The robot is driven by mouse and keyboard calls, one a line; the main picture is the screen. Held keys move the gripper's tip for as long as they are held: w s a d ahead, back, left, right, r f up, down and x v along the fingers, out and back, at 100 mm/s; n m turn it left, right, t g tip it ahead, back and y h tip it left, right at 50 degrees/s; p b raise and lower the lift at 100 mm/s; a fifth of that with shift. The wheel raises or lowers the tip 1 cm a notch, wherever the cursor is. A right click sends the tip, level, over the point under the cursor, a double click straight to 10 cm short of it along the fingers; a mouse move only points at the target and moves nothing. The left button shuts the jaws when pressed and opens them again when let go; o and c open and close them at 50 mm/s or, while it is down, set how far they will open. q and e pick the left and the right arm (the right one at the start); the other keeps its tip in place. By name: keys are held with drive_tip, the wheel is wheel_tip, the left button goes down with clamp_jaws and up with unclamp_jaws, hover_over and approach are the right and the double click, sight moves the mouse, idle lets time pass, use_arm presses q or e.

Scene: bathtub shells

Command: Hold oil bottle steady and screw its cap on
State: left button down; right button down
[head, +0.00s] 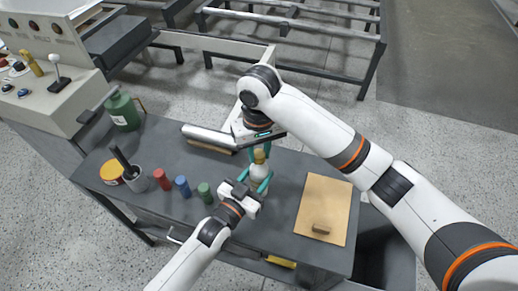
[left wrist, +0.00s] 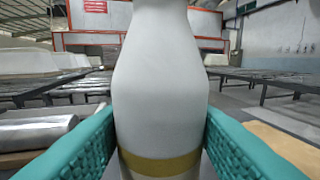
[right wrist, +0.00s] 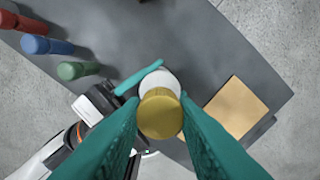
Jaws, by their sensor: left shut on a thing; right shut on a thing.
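The oil bottle (head: 260,169) is white with a gold band and stands upright on the dark table. My left gripper (head: 257,184) is shut around its body from the front. In the left wrist view the bottle (left wrist: 160,85) fills the middle between the teal fingers. The gold cap (right wrist: 160,114) is at the bottle's top, seen from above in the right wrist view. My right gripper (head: 259,148) comes down from above, its teal fingers shut on the cap. I cannot tell how far the cap is threaded; the bottle's neck is hidden under it.
Red (head: 163,179), blue (head: 183,186) and green (head: 205,192) cylinders stand left of the bottle. A metal roll (head: 207,136) lies behind. A tan board (head: 323,207) with a small block lies to the right. A green can (head: 122,111) and yellow tin (head: 111,173) are farther left.

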drive_tip(key=c, duration=1.1)
unclamp_jaws()
drive_tip(key=shift+o, duration=0.2)
wheel_tip(320, 180, up, 12)
use_arm(q)
drive_tip(key=c, duration=0.7)
unclamp_jaws()
drive_tip(key=b+v, duration=0.1)
drive_tip(key=v, duration=1.1)
drive_tip(key=shift+s, duration=0.1)
use_arm(e)
drive_tip(key=shift+f, duration=0.5)
